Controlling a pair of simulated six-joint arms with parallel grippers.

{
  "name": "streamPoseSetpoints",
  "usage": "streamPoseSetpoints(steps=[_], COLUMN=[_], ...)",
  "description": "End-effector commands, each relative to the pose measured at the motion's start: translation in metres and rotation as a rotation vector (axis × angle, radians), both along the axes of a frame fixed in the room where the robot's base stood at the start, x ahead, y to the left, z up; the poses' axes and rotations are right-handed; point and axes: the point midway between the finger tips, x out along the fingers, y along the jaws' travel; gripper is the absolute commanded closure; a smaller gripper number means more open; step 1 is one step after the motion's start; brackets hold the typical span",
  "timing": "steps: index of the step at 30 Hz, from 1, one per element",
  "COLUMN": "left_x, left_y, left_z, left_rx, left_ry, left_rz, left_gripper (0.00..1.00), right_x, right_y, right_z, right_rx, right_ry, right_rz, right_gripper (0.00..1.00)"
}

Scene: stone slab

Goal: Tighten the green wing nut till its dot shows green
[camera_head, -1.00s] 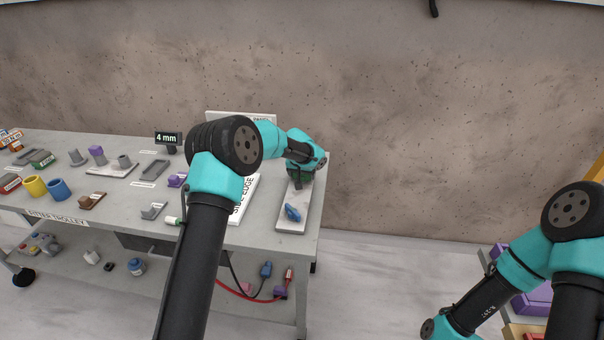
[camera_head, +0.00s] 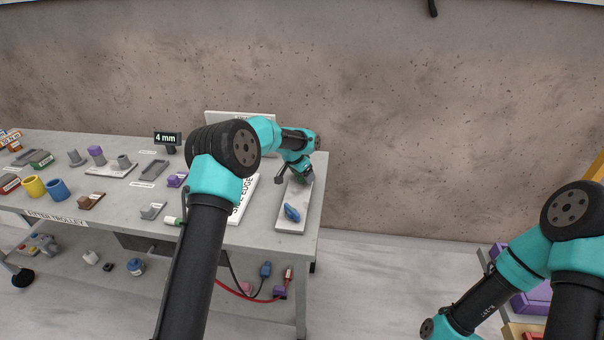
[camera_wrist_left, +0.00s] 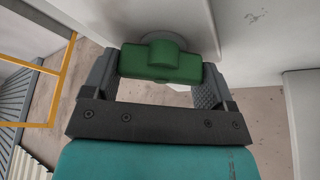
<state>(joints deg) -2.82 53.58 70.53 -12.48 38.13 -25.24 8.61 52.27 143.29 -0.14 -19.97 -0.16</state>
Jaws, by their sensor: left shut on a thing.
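The green wing nut (camera_wrist_left: 160,62) sits on a round pale washer against a pale plate in the left wrist view. My left gripper (camera_wrist_left: 160,84) is shut on it, with one dark finger at each end of its wings. In the head view my left gripper (camera_head: 301,179) is over the back part of the pale plate (camera_head: 290,227) at the bench's right end, and hides most of the nut. A blue wing nut (camera_head: 292,213) stands nearer the front of that plate. I cannot see a status dot. My right gripper is outside the picture.
The grey bench (camera_head: 262,240) holds a white lettered board (camera_head: 244,200) left of the plate. Yellow (camera_head: 34,186) and blue (camera_head: 59,189) cups and small parts lie further left. A display (camera_head: 167,138) reads 4 mm.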

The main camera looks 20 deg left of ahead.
Motion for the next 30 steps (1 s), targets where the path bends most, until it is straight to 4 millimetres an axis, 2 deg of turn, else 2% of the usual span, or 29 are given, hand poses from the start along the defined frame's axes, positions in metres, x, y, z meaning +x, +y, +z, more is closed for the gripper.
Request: streamPoseSetpoints(steps=[18,19,25,30], left_x=[0.0001,0.0001,0.0000,-0.0001], left_y=[-0.0003,-0.0003,-0.0003,-0.0002], left_z=[0.0007,0.0007,0.0004,0.0002], left_rx=[0.002,0.002,0.001,0.001], left_ry=[-0.001,-0.001,-0.001,-0.001], left_rz=[-0.054,-0.054,-0.053,-0.053], left_gripper=[0.45,0.19,0.00,0.00], right_x=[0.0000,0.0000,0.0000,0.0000], right_y=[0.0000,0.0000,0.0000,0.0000], right_z=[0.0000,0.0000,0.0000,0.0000], right_rx=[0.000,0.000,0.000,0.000], right_ry=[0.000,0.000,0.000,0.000], right_rz=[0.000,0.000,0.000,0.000], right_gripper=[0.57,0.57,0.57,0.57])
